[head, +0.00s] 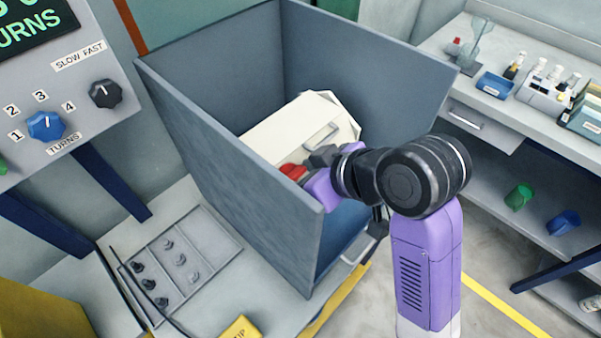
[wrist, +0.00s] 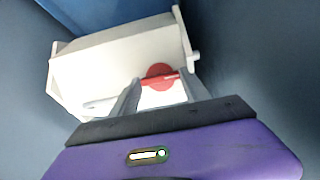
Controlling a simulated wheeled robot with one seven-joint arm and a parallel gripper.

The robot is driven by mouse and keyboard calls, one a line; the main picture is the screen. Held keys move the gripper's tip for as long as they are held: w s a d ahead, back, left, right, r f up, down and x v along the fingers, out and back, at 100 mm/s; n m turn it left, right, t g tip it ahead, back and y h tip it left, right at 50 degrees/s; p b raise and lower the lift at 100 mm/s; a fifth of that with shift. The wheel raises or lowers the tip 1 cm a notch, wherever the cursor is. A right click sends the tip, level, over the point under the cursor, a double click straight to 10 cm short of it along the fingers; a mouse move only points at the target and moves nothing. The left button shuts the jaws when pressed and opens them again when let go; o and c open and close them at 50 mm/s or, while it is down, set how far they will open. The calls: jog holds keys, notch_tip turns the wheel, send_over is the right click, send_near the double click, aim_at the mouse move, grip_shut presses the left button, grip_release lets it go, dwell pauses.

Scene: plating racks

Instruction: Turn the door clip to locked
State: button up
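The red door clip (wrist: 160,72) is a round piece with a straight bar, set on the white barrel (wrist: 115,58). It shows red in the head view (head: 293,172), partly hidden by my gripper. The white barrel lies inside the grey tank in the head view (head: 290,132), with a handle on its face. My gripper (wrist: 160,86) is at the clip, its two grey fingers apart, one on each side of the clip's bar. I cannot tell whether they touch it. Any lock marking on the clip is too small to read.
The tall grey tank walls (head: 235,160) surround my gripper closely. A control panel (head: 75,85) with knobs stands at left, above a tray (head: 180,262) of small dark parts. A bench (head: 500,100) with bottles is at right.

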jog(key=c, duration=0.3)
jog(key=shift+c, duration=0.2)
jog(key=shift+r+p, duration=0.1)
jog(key=shift+p, duration=0.55)
jog(key=m+p, duration=0.2)
jog(key=p, duration=0.1)
jog(key=shift+r+g+y, duration=0.15)
jog(key=shift+g+y, duration=0.15)
jog(key=shift+d+m+p, duration=0.1)
jog(key=shift+m+p, duration=0.7)
jog(key=shift+p, duration=0.4)
jog(key=shift+w+m+g+y+p, duration=0.15)
jog(key=shift+m+g+y+p, duration=0.25)
jog(key=shift+m+p, duration=0.75)
jog(key=m, duration=0.2)
jog(key=f+m+y, duration=0.1)
jog(key=m, duration=0.2)
jog(key=shift+d+y, duration=0.15)
jog(key=shift+y, duration=0.15)
jog(key=m+y, duration=0.1)
jog(key=m, duration=0.4)
jog(key=shift+d+f, duration=0.1)
jog(key=shift+m, duration=0.25)
